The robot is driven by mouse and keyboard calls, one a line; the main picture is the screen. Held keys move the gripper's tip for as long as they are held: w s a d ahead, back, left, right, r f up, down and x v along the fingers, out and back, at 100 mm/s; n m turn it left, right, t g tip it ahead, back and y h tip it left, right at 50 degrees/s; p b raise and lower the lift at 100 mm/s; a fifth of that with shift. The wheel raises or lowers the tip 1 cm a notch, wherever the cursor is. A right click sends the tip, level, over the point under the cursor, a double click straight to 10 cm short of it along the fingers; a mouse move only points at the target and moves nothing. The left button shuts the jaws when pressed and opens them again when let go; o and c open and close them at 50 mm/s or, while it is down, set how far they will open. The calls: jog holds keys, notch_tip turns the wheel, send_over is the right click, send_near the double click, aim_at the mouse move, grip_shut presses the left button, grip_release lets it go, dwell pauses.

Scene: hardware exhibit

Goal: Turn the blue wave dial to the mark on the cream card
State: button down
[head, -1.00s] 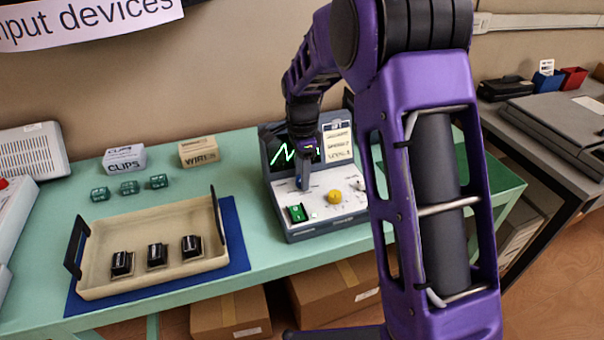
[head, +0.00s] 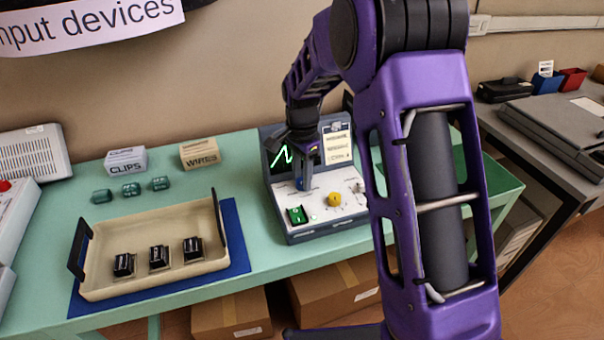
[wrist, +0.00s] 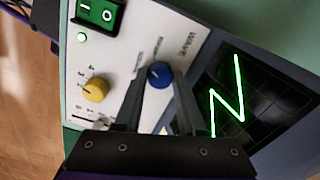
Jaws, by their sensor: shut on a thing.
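The blue wave dial (wrist: 160,75) is on the pale panel of the grey console (head: 325,233), beside its screen. My gripper (wrist: 159,80) is shut on the dial, with one finger on each side, in the wrist view. In the head view my gripper (head: 302,180) reaches down to the panel and mostly hides the dial. The screen (wrist: 240,100) shows a green zigzag trace, partly hidden by my gripper in the head view. The cream card (head: 338,147) stands upright right of the screen; its lines are too small to read.
A yellow dial (head: 334,199) and a green switch (head: 297,215) sit close on the same panel. A cream tray (head: 150,285) with black parts is to the left. Labelled boxes (head: 126,160) stand behind. Bare green table lies between tray and console.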

aim_at(302, 180)
jog(key=n+p, duration=0.1)
jog(key=n, duration=0.4)
jog(key=shift+n, duration=0.3)
dwell(0.4)
jog(key=c, duration=0.8)
grip_release()
jog(key=shift+o, duration=0.2)
jog(key=shift+r, duration=0.1)
notch_tip(302, 180, up, 17)
jog(key=p, duration=0.2)
jog(key=shift+r, duration=0.15)
